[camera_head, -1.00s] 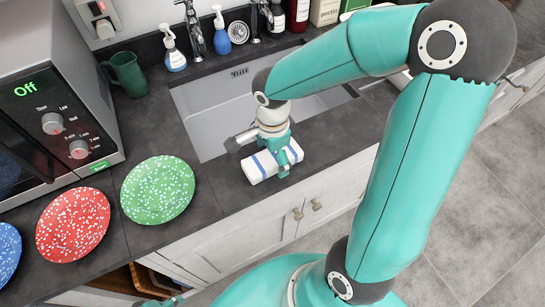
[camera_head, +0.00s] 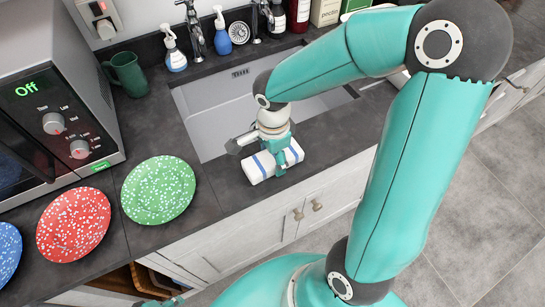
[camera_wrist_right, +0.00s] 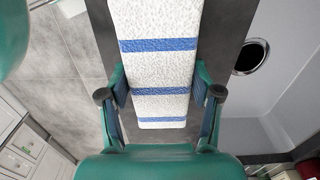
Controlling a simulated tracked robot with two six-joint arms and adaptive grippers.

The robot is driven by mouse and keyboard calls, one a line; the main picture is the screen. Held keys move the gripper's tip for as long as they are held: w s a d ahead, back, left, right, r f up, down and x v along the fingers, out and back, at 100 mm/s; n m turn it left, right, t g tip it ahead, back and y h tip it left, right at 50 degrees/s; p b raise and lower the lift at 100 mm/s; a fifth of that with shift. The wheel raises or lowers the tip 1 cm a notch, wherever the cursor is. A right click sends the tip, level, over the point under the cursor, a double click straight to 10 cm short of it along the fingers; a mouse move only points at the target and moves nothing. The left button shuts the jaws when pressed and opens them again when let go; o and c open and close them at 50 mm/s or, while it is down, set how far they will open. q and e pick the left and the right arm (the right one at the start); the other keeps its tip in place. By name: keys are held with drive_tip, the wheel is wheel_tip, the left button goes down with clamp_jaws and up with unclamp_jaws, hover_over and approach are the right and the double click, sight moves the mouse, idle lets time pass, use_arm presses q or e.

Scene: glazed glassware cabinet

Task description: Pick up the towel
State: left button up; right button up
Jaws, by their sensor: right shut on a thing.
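The towel (camera_head: 262,168) is a folded white bundle with blue stripes, lying on the dark counter strip in front of the sink. It also shows in the right wrist view (camera_wrist_right: 155,68), running lengthwise between the fingers. My right gripper (camera_head: 281,160) reaches down over the towel. In the right wrist view its two fingers (camera_wrist_right: 160,97) press on the towel's two long sides, so it is shut on the towel. The gripper hides part of the towel in the head view.
The sink (camera_head: 212,115) lies just behind the towel. Green (camera_head: 158,190) and red (camera_head: 73,225) speckled plates lie to the left, before the microwave (camera_head: 60,110). A green mug (camera_head: 127,74), spray bottles and taps stand along the back. The counter's front edge is close to the towel.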

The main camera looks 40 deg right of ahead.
wheel_tip(320, 180, up, 20)
idle(0.5)
